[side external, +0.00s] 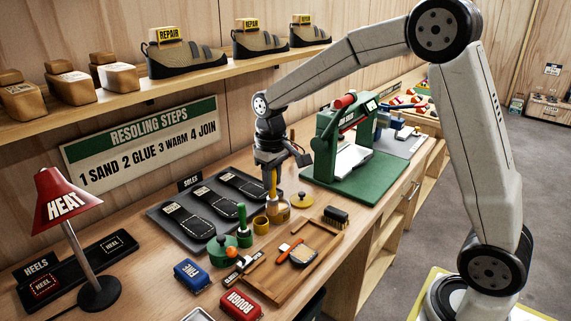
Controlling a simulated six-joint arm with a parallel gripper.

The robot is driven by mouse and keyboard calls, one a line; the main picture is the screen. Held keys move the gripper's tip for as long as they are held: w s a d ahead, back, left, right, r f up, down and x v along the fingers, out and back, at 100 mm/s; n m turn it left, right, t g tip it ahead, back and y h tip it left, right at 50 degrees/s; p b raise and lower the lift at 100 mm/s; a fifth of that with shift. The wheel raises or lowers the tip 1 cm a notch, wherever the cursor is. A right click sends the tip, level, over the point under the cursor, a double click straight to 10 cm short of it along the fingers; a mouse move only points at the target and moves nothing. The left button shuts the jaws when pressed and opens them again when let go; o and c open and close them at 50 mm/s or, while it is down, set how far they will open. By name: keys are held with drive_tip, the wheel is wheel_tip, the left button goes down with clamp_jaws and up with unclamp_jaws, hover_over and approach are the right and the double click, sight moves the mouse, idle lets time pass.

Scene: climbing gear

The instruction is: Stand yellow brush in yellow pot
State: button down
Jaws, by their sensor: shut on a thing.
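The yellow brush (273,184) is upright in my gripper (272,168), which is shut on its upper part. The brush's lower end is at the mouth of the open yellow pot (279,213); I cannot tell how far inside it reaches. A small yellow cup (260,224) stands just left of the pot. A yellow lid (301,200) with a knob lies on the bench to the right of the pot.
A green brush (242,214) stands in a green cup near a lidded green pot (221,252). A wooden tray (325,236) with tools lies in front. The soles mat (170,222) is at left, the green press (345,145) at right. A red lamp (62,203) stands far left.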

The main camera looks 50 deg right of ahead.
drive_tip(key=w+d, duration=0.3)
drive_tip(key=w, duration=0.4)
drive_tip(key=shift+w+f, duration=0.15)
drive_tip(key=shift+f, duration=0.25)
wheel_tip(320, 180, down, 10)
drive_tip(key=shift+r, duration=0.25)
idle(1.2)
idle(0.3)
drive_tip(key=shift+c, duration=1.8)
unclamp_jaws()
wheel_tip(320, 180, up, 8)
